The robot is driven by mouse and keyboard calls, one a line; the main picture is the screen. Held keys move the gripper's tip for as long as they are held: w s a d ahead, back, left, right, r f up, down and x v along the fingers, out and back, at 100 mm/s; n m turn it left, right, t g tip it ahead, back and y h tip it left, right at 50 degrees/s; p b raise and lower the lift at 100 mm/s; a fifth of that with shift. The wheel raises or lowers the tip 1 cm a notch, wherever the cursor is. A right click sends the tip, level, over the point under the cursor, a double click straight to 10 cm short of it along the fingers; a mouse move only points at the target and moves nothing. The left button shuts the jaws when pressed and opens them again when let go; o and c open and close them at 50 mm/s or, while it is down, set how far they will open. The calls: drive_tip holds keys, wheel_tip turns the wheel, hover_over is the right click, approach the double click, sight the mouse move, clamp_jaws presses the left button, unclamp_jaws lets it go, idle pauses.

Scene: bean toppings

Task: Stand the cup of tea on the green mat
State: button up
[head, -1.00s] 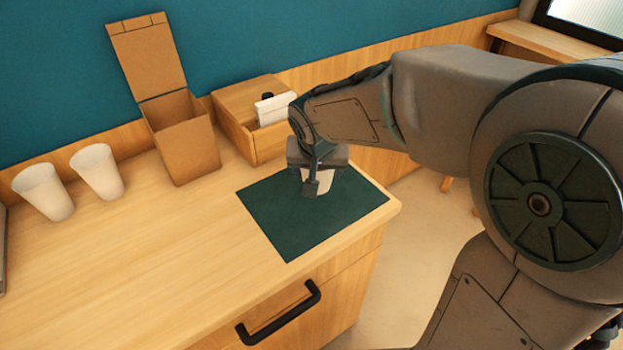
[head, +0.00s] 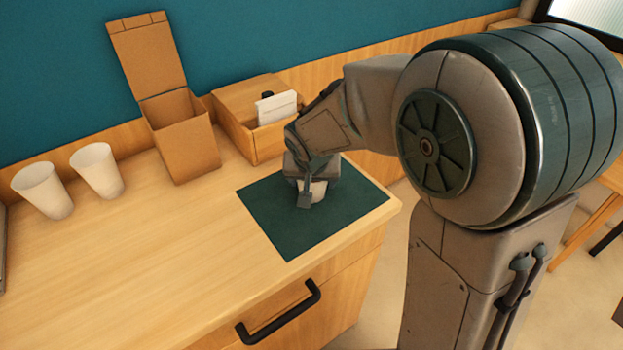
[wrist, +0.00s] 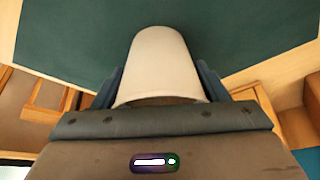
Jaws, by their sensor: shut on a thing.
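A pale cup (head: 319,190) is held by my gripper (head: 311,187) at the green mat (head: 293,228), which lies on the counter's right end. In the wrist view the cup (wrist: 160,60) sits between the two fingers of my gripper (wrist: 159,88), which is shut on it. The cup looks roughly upright in the head view. My gripper covers most of it there, so I cannot tell whether its base touches the mat. Its contents are not visible.
Two white cups (head: 42,189) (head: 97,170) stand at the left. An open cardboard box (head: 186,149) and a wooden box (head: 238,127) with a white card (head: 277,107) stand behind the mat. The counter (head: 150,240) left of the mat is clear.

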drive_tip(key=o, duration=1.1)
drive_tip(key=shift+r+p, duration=0.2)
drive_tip(key=shift+p, duration=0.2)
drive_tip(key=v, duration=1.2)
drive_tip(key=s+d+f, duration=0.1)
drive_tip(key=s+d, duration=0.3)
drive_tip(key=s, duration=0.1)
drive_tip(key=s+d+f+g, duration=0.1)
drive_tip(key=s+d+f, duration=0.1)
drive_tip(key=s+d, duration=0.2)
drive_tip(key=s+d+f+g, duration=0.1)
drive_tip(key=s+d, duration=0.4)
drive_tip(key=shift+s+d+f+n, duration=0.25)
drive_tip(key=shift+s+f+n, duration=0.05)
drive_tip(key=shift+s+n, duration=0.1)
